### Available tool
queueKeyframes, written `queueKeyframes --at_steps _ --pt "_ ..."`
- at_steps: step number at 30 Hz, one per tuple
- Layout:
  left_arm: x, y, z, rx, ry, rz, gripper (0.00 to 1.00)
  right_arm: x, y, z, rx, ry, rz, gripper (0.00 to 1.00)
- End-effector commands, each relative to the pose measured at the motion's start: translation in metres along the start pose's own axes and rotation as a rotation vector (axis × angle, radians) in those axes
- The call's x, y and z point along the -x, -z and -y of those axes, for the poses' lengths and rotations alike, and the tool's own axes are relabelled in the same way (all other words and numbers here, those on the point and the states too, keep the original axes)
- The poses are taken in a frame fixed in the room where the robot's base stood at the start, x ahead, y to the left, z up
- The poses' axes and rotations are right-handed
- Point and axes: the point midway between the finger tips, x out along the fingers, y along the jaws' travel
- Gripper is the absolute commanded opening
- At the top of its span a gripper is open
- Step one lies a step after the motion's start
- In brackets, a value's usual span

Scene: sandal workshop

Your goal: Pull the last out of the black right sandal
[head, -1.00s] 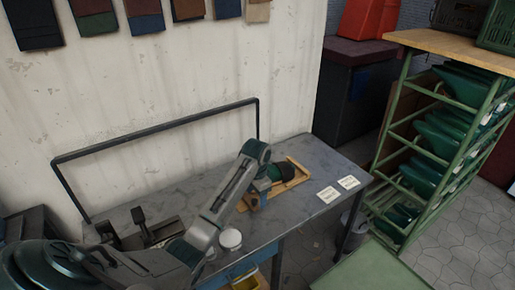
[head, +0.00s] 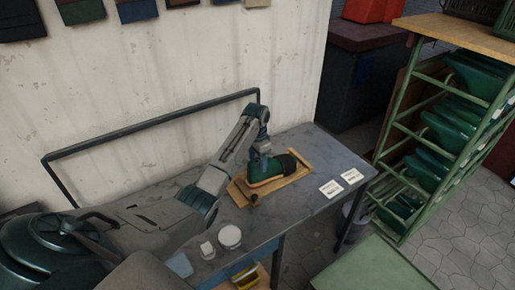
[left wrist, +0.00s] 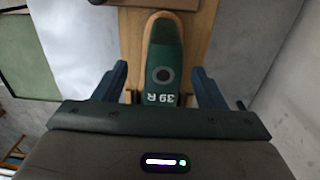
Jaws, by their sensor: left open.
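The green last (head: 256,172) sits in the black sandal (head: 286,164) on a wooden board (head: 301,174) on the grey workbench. In the left wrist view the top of the last (left wrist: 163,58) shows a round hole and the mark "39 R". My left gripper (head: 264,153) is above the heel part of the last, pointing down. Its two blue fingers (left wrist: 160,82) are open, one on each side of the last, with gaps visible. My right gripper is not in view.
A white round container (head: 229,237) stands near the front edge. A green rack (head: 432,140) with several green lasts stands at the right. A black rail (head: 150,125) runs along the back.

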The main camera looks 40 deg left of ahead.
Motion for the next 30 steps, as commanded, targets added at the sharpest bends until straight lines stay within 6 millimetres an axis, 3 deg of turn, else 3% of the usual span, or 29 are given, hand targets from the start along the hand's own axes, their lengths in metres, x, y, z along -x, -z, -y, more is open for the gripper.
queueKeyframes --at_steps 4,9,13,21,30 --pt "-0.024 -0.001 -0.001 0.000 -0.001 0.003 0.64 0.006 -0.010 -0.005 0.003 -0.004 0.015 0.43" --pt "-0.042 0.000 0.000 0.001 0.000 0.000 0.64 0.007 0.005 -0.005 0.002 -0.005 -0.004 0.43" --pt "-0.048 0.000 0.000 0.001 0.001 0.000 0.64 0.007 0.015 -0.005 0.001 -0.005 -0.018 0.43" --pt "-0.049 0.000 0.000 0.000 0.001 0.000 0.62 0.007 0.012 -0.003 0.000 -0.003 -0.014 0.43" --pt "-0.049 0.000 0.000 0.000 0.001 0.000 0.04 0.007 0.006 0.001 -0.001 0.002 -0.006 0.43"
